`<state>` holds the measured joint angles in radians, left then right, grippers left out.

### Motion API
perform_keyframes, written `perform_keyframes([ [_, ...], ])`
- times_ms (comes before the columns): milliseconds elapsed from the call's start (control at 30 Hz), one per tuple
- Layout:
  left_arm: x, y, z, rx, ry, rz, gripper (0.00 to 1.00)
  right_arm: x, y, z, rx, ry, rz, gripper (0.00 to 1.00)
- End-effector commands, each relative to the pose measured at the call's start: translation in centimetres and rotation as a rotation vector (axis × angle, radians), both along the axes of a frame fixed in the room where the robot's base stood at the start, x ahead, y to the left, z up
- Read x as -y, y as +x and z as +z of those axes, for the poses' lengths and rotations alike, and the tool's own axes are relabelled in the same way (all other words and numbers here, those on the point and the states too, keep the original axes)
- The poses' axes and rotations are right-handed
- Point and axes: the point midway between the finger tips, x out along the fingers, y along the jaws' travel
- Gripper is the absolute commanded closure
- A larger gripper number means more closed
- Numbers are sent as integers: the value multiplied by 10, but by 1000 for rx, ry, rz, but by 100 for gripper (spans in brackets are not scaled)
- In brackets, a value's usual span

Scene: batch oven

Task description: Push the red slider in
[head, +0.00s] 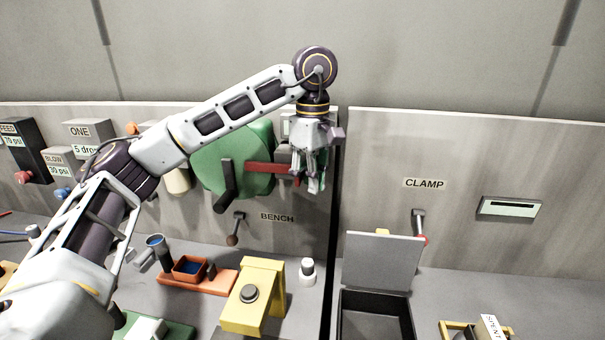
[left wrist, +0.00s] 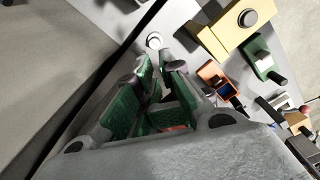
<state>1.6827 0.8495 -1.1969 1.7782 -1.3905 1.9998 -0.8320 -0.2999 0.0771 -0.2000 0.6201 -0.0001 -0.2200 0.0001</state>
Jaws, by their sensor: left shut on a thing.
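The red slider (head: 265,168) is a flat dark red bar in front of the green round part (head: 215,160) on the back panel in the head view. My left gripper (head: 309,186) points down at the bar's right end and is shut on it. The fingers hide that end of the bar. In the left wrist view, the green-padded fingers of my left gripper (left wrist: 160,95) are close together, with a bit of red slider (left wrist: 177,128) low between them. My right gripper is not in view.
A black lever (head: 226,187) stands out in front of the green part. Below are a yellow block with a button (head: 265,275), a white-topped knob (head: 308,270) and an orange tray (head: 215,282). An open dark box (head: 375,312) stands right of the panel gap.

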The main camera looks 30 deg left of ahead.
Motion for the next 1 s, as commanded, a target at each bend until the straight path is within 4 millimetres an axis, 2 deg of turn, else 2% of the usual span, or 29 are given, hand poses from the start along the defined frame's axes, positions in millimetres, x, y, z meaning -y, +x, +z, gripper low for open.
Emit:
perform_keyframes([
  [333,-3,-1,-2,-3,2,0,100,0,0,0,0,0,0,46],
  [1000,16,5,-1,-2,0,0,100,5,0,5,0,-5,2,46],
])
